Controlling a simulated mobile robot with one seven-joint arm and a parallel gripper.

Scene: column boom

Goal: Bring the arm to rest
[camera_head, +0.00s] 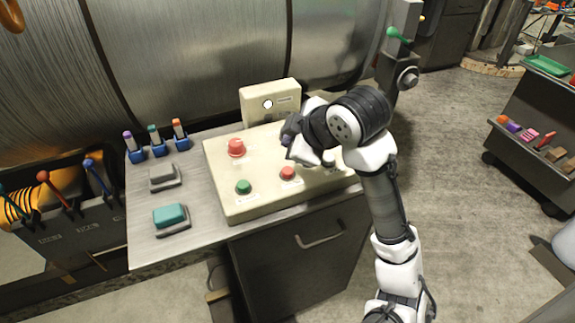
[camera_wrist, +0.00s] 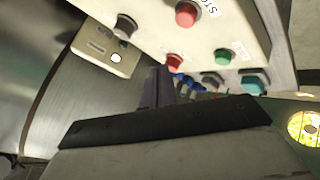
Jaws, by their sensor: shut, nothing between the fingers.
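My arm reaches up from the lower right of the head view and bends left over the cream control panel (camera_head: 240,205). My gripper (camera_head: 289,132) is a small dark shape at the arm's left end, above the panel. In the wrist view its dark fingers (camera_wrist: 158,86) are together with nothing between them. My arm hides the right part of the panel in the head view. I cannot tell the exact gap between fingers and panel; no contact shows.
The panel carries a large red button (camera_head: 236,147), a green button (camera_head: 243,187) and a smaller red button (camera_head: 288,173). An upright box (camera_head: 270,96) stands behind. Coloured levers (camera_head: 55,190) are at left. Open floor (camera_head: 455,150) lies right, before a shelf cart (camera_head: 530,150).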

